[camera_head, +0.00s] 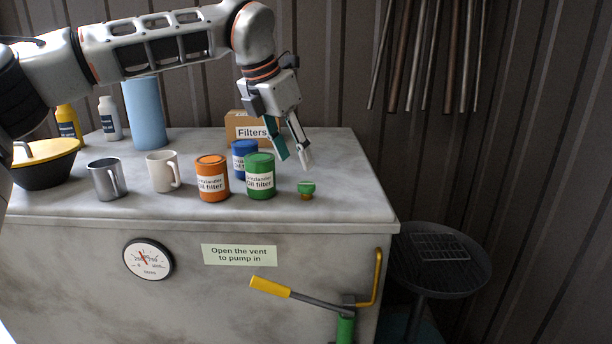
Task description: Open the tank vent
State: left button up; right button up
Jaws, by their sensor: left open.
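The tank is a grey cabinet (60,250) with a flat top. A small green cap on a brass-coloured base, which looks like the vent (306,188), stands on the top near the right front edge. A label (239,255) on the tank's front reads "Open the vent to pump in". My left gripper (293,161) points down, open and empty, above and slightly left of the vent and apart from it. Its fingers are just behind the green oil filter can (261,178) in the picture. My right gripper is not in view.
An orange can (212,180), a blue can (241,158), a white mug (163,171) and a metal mug (106,180) stand left of the vent. A Filters box (243,121) is behind. A yellow-handled pump lever (270,287) juts out in front. The top right of the vent is clear.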

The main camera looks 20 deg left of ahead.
aim_at(305, 184)
pick_arm(q)
jog(key=x, duration=0.7)
jog(key=shift+d+f+p, duration=0.1)
jog(key=shift+f+p, duration=0.15)
jog(key=shift+p, duration=0.05)
jog(key=c, duration=1.1)
